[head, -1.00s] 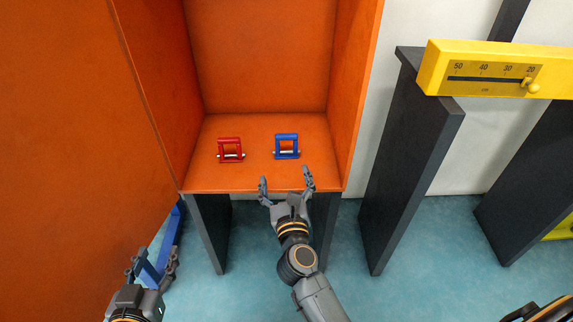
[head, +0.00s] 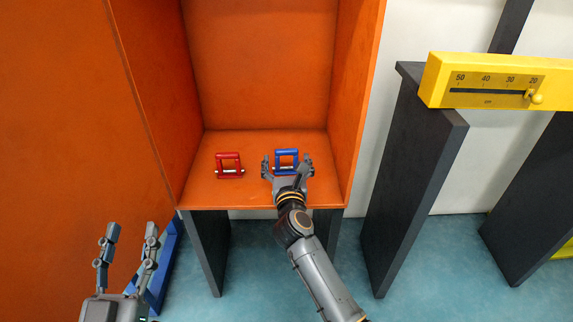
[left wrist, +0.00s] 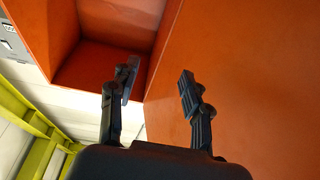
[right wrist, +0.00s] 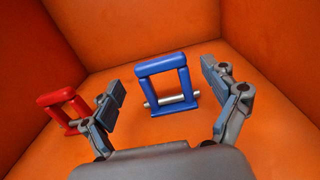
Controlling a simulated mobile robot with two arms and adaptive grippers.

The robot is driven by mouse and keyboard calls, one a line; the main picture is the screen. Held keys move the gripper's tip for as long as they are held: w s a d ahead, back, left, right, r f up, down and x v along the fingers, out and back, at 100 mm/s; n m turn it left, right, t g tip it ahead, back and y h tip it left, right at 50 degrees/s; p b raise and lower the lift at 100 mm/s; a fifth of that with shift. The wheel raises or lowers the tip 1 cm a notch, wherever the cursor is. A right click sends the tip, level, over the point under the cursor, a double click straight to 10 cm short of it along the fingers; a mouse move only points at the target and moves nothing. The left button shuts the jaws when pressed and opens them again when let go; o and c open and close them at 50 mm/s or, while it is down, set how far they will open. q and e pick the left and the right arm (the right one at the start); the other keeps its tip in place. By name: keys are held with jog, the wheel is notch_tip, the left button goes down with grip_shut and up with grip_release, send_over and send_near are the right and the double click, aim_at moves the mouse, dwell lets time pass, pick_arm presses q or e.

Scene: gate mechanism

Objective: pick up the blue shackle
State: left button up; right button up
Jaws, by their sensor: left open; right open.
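The blue shackle (head: 287,157) stands upright on the floor of the orange cabinet (head: 200,192), with a silver pin across its lower part. It also shows in the right wrist view (right wrist: 166,78), ahead of and between the open fingers. My right gripper (head: 287,168) is open just in front of the shackle, a finger to each side, with nothing held. It also shows in the right wrist view (right wrist: 166,90). My left gripper (head: 132,232) is open and empty, outside the cabinet at the lower left. It also shows in the left wrist view (left wrist: 158,80).
A red shackle (head: 229,165) stands left of the blue one; in the right wrist view (right wrist: 64,103) it is close to the left finger. The cabinet's walls stand on both sides and behind. A yellow scale (head: 490,82) is at the right. A blue part (head: 168,262) is behind my left gripper.

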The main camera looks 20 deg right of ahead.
aim_at(286, 155)
pick_arm(q)
jog(key=shift+s+r+t+h+b, duration=0.25)
jog(key=shift+r+t, duration=0.2)
jog(key=shift+r, duration=0.25)
jog(key=shift+s+r+t+h, duration=0.15)
jog(key=shift+s+r+t, duration=0.3)
jog(key=shift+r, duration=0.25)
jog(key=shift+s+r+t+h+b, duration=0.15)
jog(key=shift+s+r+t+h, duration=0.1)
jog(key=shift+r+t, duration=0.35)
pick_arm(e)
jog(key=shift+x, duration=1.55)
pick_arm(q)
jog(key=shift+r, duration=0.1)
pick_arm(e)
jog(key=c, duration=1.4)
jog(key=shift+c, duration=0.7)
pick_arm(q)
jog(key=shift+w, duration=0.15)
pick_arm(e)
jog(key=shift+r, duration=0.2)
